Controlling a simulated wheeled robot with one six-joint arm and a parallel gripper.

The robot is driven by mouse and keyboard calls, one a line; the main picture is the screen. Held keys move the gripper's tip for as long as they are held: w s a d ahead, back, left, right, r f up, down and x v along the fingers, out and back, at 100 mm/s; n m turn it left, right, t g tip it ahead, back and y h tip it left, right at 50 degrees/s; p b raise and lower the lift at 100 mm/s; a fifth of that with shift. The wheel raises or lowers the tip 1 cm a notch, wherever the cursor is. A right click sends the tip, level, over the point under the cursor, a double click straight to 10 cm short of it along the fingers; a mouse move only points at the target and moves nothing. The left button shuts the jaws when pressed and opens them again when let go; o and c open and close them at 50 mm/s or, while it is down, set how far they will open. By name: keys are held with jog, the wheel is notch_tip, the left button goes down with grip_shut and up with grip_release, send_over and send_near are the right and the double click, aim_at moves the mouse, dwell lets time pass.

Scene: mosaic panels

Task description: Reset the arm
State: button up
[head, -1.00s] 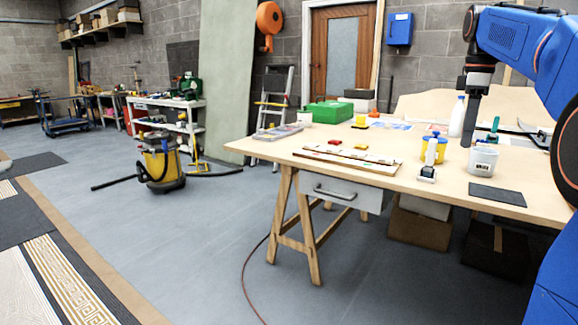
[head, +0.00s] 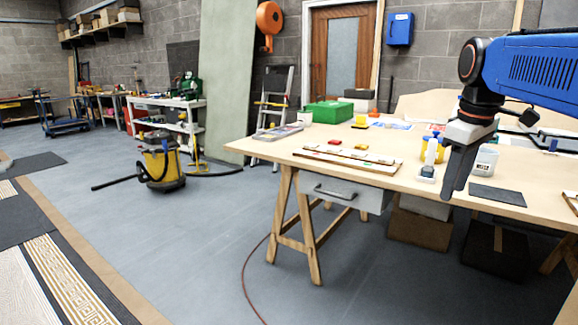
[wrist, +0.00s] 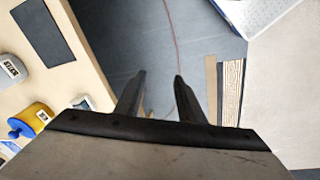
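My gripper (head: 452,192) hangs in front of the right part of the wooden table (head: 270,147) in the head view, fingers pointing down and slightly left. The wrist view shows its two dark fingers (wrist: 160,78) apart, with nothing between them and floor beyond. My blue arm reaches in from the right.
A dark mat (head: 497,195) lies near the table's front edge. A board with tile pieces (head: 350,161) and a green case (head: 328,112) are on the table. A yellow vacuum (head: 160,165) stands on the floor. The floor at front left is open.

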jog(key=s+a+f+m+t, duration=0.1)
jog(key=s+a+f+m, duration=0.2)
jog(key=s+f, duration=0.6)
jog(key=s+a+f+m+t, duration=0.1)
jog(key=s+a+f+m, duration=0.2)
jog(key=s+f, duration=0.6)
notch_tip(320, 180, down, 5)
jog(key=shift+s+a+f+m+t, duration=0.1)
jog(key=shift+s+a+m+t, duration=0.25)
jog(key=shift+a, duration=0.2)
